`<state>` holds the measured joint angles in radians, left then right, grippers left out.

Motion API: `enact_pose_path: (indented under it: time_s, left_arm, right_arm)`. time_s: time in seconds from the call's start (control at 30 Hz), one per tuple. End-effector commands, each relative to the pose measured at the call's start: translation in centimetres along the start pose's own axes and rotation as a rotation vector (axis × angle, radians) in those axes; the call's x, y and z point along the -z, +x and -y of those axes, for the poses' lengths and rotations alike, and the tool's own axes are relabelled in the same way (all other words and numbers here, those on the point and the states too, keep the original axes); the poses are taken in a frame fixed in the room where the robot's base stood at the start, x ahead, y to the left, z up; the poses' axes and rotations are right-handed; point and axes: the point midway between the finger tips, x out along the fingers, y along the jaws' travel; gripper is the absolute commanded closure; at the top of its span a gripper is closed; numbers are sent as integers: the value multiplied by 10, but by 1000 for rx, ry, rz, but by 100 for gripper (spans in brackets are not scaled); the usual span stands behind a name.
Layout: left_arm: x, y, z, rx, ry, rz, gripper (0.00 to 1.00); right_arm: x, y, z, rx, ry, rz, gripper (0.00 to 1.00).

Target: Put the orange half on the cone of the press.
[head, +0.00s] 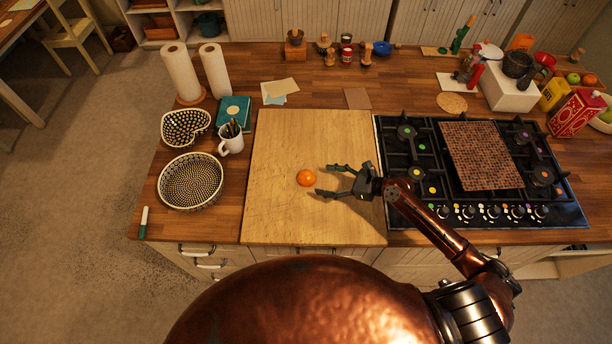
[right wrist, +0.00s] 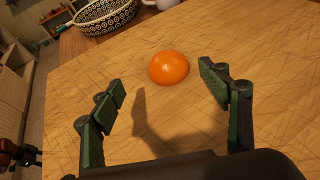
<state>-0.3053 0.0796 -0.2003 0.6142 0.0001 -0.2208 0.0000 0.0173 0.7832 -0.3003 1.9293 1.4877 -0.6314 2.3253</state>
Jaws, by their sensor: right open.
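The orange half (head: 306,177) lies dome up on the wooden board (head: 280,135), and its cut face is hidden. My right gripper (head: 324,180) is open, just right of the orange half, with its fingers pointing left at it. In the right wrist view the orange half (right wrist: 169,67) sits ahead of the gap between the two spread green-padded fingers, and nothing is held. I cannot make out the press and its cone for certain among the items at the back right. My left gripper is not in view.
Two patterned bowls (head: 191,182) and a white mug (head: 231,138) stand left of the board. The gas hob (head: 410,205) is on the right, under my right arm. A white box (head: 508,92) and red carton (head: 576,114) stand behind it. The board is otherwise clear.

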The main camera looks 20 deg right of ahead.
Motion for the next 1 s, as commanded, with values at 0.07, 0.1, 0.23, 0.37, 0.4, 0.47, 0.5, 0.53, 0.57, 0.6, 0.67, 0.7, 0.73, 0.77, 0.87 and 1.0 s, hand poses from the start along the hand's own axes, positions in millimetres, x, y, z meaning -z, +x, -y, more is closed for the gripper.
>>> enact_pose_path:
  time_s: [0.07, 0.1, 0.23, 0.37, 0.4, 0.47, 0.5, 0.53, 0.57, 0.6, 0.67, 0.7, 0.73, 0.77, 0.87, 1.0]
  left_arm:
    - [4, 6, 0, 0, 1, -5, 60]
    - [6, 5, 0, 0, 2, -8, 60]
    - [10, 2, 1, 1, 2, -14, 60]
    - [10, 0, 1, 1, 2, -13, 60]
    - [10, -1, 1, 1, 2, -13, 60]
    - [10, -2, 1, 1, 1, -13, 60]
    - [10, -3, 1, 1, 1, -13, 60]
    - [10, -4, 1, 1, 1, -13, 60]
    - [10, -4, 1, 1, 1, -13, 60]
    - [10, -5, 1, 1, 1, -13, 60]
    - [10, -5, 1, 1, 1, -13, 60]
    - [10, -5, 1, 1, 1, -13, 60]
    - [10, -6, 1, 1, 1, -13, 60]
    - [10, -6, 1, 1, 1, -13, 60]
    - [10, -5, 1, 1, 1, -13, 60]
    - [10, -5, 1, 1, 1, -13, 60]
  right_arm:
    - [6, 3, 1, 3, 2, 0, 31]
    - [6, 5, 1, 5, 3, 1, 31]
    - [5, 15, 3, 12, 5, 3, 31]
    - [6, 26, 5, 15, 6, 1, 31]
    - [6, 30, 6, 15, 6, 1, 31]
    - [7, 39, 8, 15, 6, 1, 31]
    - [7, 45, 10, 15, 5, 1, 31]
    - [6, 50, 11, 15, 5, 2, 31]
    - [7, 54, 11, 15, 6, 2, 31]
    - [7, 60, 11, 14, 5, 2, 31]
    - [8, 66, 11, 14, 5, 1, 31]
    - [8, 69, 11, 14, 5, 1, 31]
    - [8, 71, 11, 13, 4, 1, 31]
    - [8, 72, 10, 13, 4, 0, 31]
    - [8, 73, 10, 12, 3, 0, 31]
    - [8, 74, 10, 11, 3, 0, 32]
